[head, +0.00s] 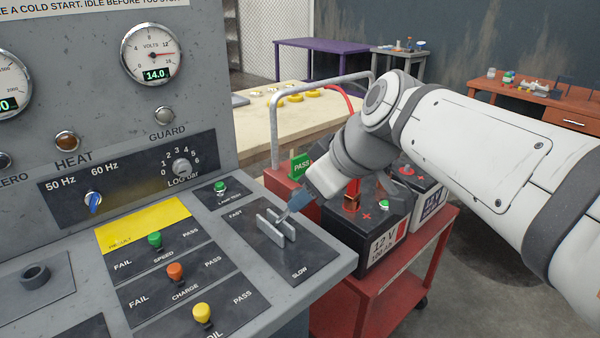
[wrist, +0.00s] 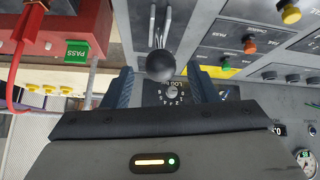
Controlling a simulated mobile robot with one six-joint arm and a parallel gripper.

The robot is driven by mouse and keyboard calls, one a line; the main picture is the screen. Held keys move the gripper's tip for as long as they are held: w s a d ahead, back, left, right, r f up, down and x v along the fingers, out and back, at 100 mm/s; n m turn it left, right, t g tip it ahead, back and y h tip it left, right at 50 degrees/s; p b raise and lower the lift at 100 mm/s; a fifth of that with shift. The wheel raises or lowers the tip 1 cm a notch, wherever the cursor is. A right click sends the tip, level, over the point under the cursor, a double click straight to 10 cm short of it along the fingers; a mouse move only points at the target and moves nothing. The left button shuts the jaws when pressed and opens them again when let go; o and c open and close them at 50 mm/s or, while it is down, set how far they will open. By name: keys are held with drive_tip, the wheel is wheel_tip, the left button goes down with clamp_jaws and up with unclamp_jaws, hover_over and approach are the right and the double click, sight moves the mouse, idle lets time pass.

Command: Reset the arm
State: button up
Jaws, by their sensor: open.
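My arm reaches in from the right in the head view, with my gripper (head: 291,207) low over the FAST–SLOW lever panel (head: 306,258) at the console's right end. In the wrist view my gripper (wrist: 160,74) is open, one blue-grey finger on each side of a black ball knob (wrist: 160,62). The knob appears between or just beyond the fingertips; I cannot tell whether either finger touches it. Two upright metal plates (head: 270,231) flank the lever slot. The knob is not clearly visible in the head view.
The grey console (head: 220,255) carries gauges, a dial and several coloured PASS/FAIL switches. A red cart (head: 385,300) with batteries (head: 368,235) and a green PASS tag (head: 300,165) stands close right, under my arm. A pale table (head: 300,115) is behind.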

drive_tip(key=shift+s+d+r, duration=0.1)
drive_tip(key=shift+d+r, duration=0.1)
drive_tip(key=shift+r, duration=0.05)
drive_tip(key=s+d+f+m+g+h+p, duration=0.3)
drive_tip(key=s+d+f+m+h+p, duration=0.2)
drive_tip(key=s+d+m+p, duration=0.5)
drive_tip(key=p, duration=0.2)
drive_tip(key=shift+d+p, duration=0.35)
drive_tip(key=shift+d, duration=0.05)
drive_tip(key=shift+w, duration=0.1)
drive_tip(key=c, duration=0.3)
drive_tip(key=shift+a, duration=0.15)
drive_tip(key=shift+c, duration=0.3)
